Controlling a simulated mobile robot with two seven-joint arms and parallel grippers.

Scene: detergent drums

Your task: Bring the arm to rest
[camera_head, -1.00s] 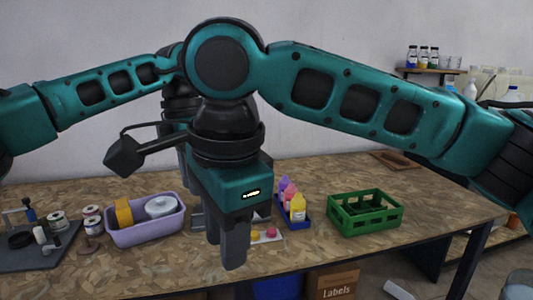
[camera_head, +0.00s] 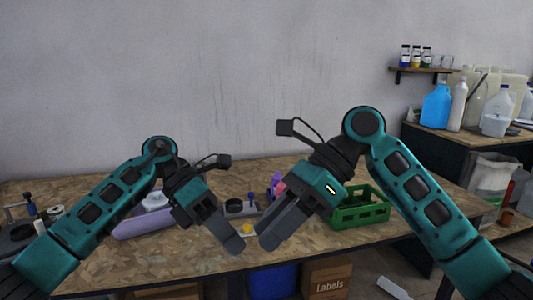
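Both of my teal arms are in view, folded up over the front of the table. My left gripper (camera_head: 236,242) points down and to the right, in front of the lilac bin. My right gripper (camera_head: 268,238) points down and to the left, in front of the green crate. The two sets of fingertips are close together but apart, near the table's front edge. I see nothing held in either. The fingers overlap at this angle, so their opening is unclear.
The wood-board table (camera_head: 160,262) carries a lilac bin (camera_head: 140,228) and a green crate (camera_head: 362,213), both partly hidden by my arms. A cardboard box (camera_head: 327,280) and a blue drum (camera_head: 273,281) stand below. A side table at right holds a blue jug (camera_head: 436,105).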

